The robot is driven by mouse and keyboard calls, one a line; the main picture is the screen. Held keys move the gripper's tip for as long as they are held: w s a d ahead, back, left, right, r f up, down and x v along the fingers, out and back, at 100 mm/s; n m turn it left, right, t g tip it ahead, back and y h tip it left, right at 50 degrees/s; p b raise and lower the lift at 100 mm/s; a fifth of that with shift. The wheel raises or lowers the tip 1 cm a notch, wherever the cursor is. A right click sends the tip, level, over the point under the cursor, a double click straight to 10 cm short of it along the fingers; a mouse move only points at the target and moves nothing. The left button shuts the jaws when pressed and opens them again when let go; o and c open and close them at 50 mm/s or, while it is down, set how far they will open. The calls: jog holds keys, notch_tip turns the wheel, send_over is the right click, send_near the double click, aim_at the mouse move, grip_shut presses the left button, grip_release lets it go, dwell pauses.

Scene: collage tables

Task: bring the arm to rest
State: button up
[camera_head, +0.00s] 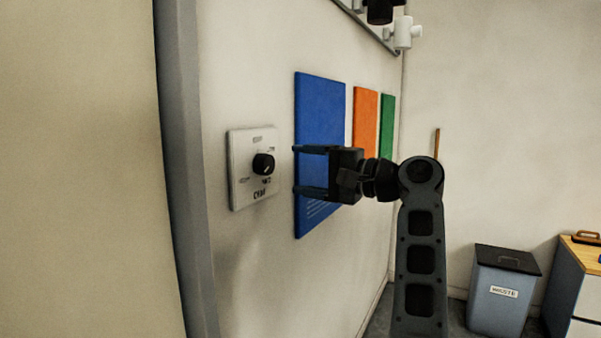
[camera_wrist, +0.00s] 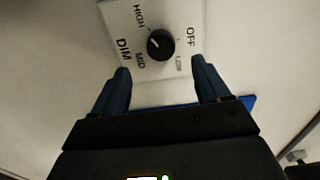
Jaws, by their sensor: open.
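My gripper (camera_head: 296,170) is open and empty at the end of my dark arm, which reaches in from the right in the head view. Its two fingers point left toward a white wall plate (camera_head: 242,184) with a round black knob (camera_head: 263,164). The fingertips are apart from the knob. In the wrist view, my gripper (camera_wrist: 159,76) shows its two fingers spread, with the knob (camera_wrist: 160,45) beyond and between them. The plate (camera_wrist: 134,14) there bears the words HIGH, MID, OFF and DIM.
A blue panel (camera_head: 320,105) hangs on the wall behind my gripper, with orange (camera_head: 365,115) and green (camera_head: 387,125) panels farther along. A grey door frame (camera_head: 185,150) stands at left. A waste bin (camera_head: 503,290) and a cabinet (camera_head: 580,290) stand at the lower right.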

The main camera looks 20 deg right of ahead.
jog(key=s+d+f+h, duration=0.1)
jog(key=s+f+h, duration=0.2)
jog(key=s+f, duration=0.55)
jog(key=s+d+f+n+h, duration=0.1)
jog(key=s+f+h, duration=0.25)
jog(key=f, duration=0.95)
jog(key=s+d+f+h, duration=0.1)
jog(key=s+f+h, duration=0.2)
jog(key=s+f, duration=0.6)
jog(key=s+a+f+n+h, duration=0.1)
jog(key=s+n, duration=0.1)
jog(key=s, duration=0.6)
jog(key=s+a+f+n, duration=0.2)
jog(key=s+n, duration=0.1)
jog(key=s, duration=0.6)
jog(key=s+a+f+n+h, duration=0.1)
jog(key=s+n, duration=0.1)
jog(key=s, duration=0.6)
jog(key=s+a+r+n, duration=0.2)
jog(key=s+r, duration=0.3)
jog(key=s, duration=0.4)
jog(key=shift+a+r+n+y, duration=0.35)
jog(key=shift+a+n+y, duration=0.1)
jog(key=shift+a, duration=0.4)
jog(key=shift+c, duration=0.4)
